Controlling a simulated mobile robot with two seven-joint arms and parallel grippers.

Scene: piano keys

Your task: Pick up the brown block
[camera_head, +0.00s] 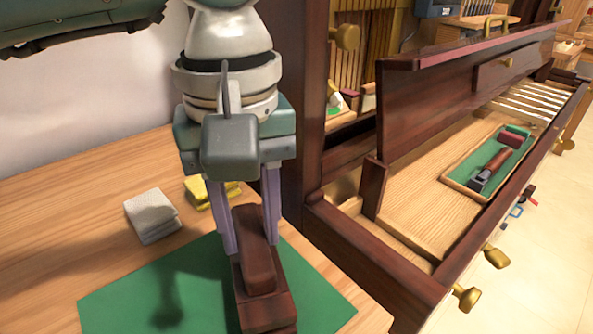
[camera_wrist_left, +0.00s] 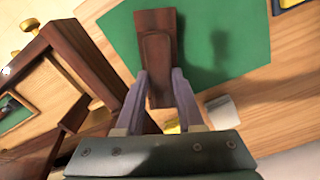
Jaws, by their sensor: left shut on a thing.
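The brown block (camera_head: 262,265) is a long, dark reddish-brown piece with a raised, rounded top. It also shows in the left wrist view (camera_wrist_left: 159,48), sticking out forward from the fingers. My left gripper (camera_head: 251,243) points down with its two pale purple fingers on either side of the block's rear part, shut on it. The block is over the green mat (camera_head: 120,295). A dark shadow lies on the mat apart from the block, so it looks held above the mat. The block's rear end is partly hidden by the gripper. My right gripper is not in view.
A white-grey block (camera_head: 150,214) and yellow blocks (camera_head: 200,192) lie behind the mat on the wooden table. To the right stands an open dark wooden case (camera_head: 370,250) with a green-lined tray (camera_head: 462,168) of tools. Brass knobs (camera_head: 467,298) stick out at its front.

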